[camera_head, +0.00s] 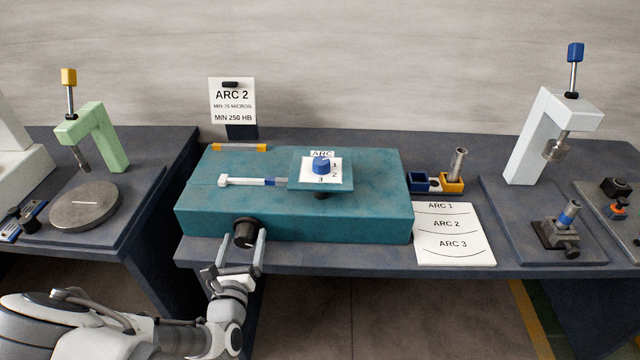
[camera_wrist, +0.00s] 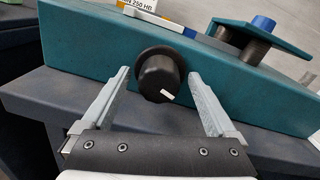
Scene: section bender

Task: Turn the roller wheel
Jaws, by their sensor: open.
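The roller wheel (camera_head: 245,233) is a black round knob on the front face of the teal section bender (camera_head: 360,222), near its left end. In the wrist view the black knob (camera_wrist: 160,77) shows a white mark at its lower right rim. My gripper (camera_head: 235,240) is open at the knob, with one finger to each side of it. In the wrist view the gripper fingers (camera_wrist: 163,78) stand apart, with a visible gap on both sides of the knob. On top of the bender is a blue dial (camera_head: 321,165) on a plate labelled ARC, with numbers around it.
A sign (camera_head: 232,101) reading ARC 2, MIN 70 MICRON, MIN 250 HB stands behind. A sheet (camera_head: 453,250) with ARC 1, ARC 2 and ARC 3 curves lies right of the bender. The table's front edge (camera_wrist: 75,110) runs below the knob. Presses stand on both sides.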

